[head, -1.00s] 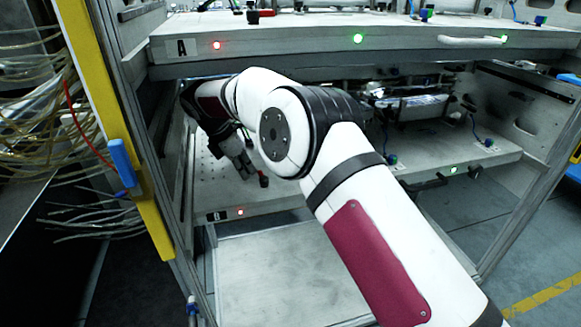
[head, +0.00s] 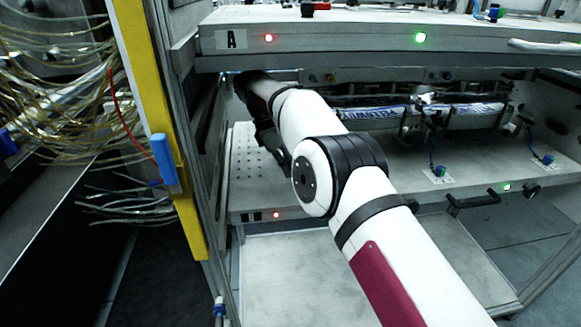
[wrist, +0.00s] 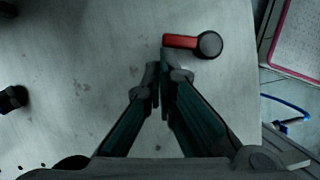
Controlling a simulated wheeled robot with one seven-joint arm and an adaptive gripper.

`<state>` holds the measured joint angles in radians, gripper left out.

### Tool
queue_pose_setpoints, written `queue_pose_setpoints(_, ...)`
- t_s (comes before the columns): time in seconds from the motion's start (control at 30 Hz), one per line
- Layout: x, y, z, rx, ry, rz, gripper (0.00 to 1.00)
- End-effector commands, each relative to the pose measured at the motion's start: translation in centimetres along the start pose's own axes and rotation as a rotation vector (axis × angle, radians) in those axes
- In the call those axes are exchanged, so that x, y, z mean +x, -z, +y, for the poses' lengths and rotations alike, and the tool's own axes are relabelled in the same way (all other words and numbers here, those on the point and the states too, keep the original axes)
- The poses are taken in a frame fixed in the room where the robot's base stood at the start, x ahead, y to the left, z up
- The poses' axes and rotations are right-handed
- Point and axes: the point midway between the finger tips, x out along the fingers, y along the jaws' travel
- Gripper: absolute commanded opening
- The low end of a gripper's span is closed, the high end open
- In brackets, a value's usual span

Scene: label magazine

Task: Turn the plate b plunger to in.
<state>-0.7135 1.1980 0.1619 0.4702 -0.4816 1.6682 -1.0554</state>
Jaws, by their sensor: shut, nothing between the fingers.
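The plate b plunger shows in the wrist view as a red bar (wrist: 180,41) with a round black knob (wrist: 209,44) at its right end. My gripper (wrist: 163,62) is shut and empty, its fingertips just below the red bar's left end in the picture. I cannot tell whether they touch it. In the head view, plate b (head: 370,193) is the lower shelf, with a partly legible label and a red light (head: 277,215) on its front edge. There my gripper (head: 285,163) is partly hidden, low over the plate's left side. My arm hides the plunger in that view.
The upper plate A (head: 340,42) lies above my forearm, leaving limited height. A yellow post (head: 150,110) and cables (head: 60,80) stand at the left. Metal machine parts (head: 420,115) sit at the back of plate b. A black handle (head: 473,201) is at its front.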

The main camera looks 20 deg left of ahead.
Motion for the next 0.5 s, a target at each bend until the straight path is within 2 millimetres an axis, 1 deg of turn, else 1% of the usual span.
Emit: queue_pose_setpoints(0.5, 0.8, -2.1, 0.9, 0.0, 0.0, -0.002, 0.0)
